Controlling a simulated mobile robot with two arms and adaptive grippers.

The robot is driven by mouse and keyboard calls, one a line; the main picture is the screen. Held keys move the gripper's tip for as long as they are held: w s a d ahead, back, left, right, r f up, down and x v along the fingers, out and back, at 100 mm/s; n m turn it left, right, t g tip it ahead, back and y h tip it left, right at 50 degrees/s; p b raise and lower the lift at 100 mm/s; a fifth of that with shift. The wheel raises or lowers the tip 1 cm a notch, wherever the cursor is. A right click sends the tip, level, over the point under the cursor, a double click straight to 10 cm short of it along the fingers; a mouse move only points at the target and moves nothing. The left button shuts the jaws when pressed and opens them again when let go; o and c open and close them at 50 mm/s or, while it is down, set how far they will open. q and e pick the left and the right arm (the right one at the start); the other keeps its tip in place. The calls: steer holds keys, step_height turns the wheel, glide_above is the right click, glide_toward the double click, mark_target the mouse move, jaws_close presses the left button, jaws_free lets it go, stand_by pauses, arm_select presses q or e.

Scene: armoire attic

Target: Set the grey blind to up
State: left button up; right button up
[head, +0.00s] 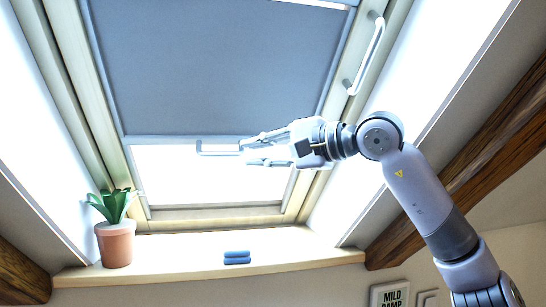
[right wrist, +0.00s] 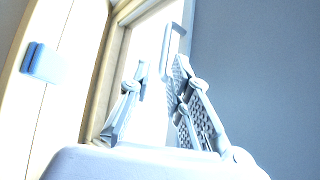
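The grey blind (head: 215,65) covers the upper part of the slanted roof window, with bright bare glass below it. A pale U-shaped handle (head: 218,152) hangs at the middle of its bottom bar. My right gripper (head: 246,153) reaches in from the right, with its fingers apart at the handle's right end. In the right wrist view, the handle (right wrist: 175,38) shows just beyond the open fingertips (right wrist: 161,64), and the blind (right wrist: 255,70) fills the right side. I cannot tell whether a finger touches the handle. My left gripper is not in view.
A white bar handle (head: 367,55) is on the window frame's right side. A potted plant (head: 115,240) and a small blue stack (head: 237,257) stand on the sill (head: 190,277). Wooden beams (head: 480,170) slope at the right.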

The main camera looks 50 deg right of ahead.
steer(key=shift+s+d+r+b, duration=0.15)
steer(key=shift+s+b, duration=0.15)
steer(key=shift+s, duration=0.5)
steer(key=shift+s+r+b, duration=0.1)
steer(key=shift+s+b, duration=0.2)
steer(key=shift+s, duration=0.5)
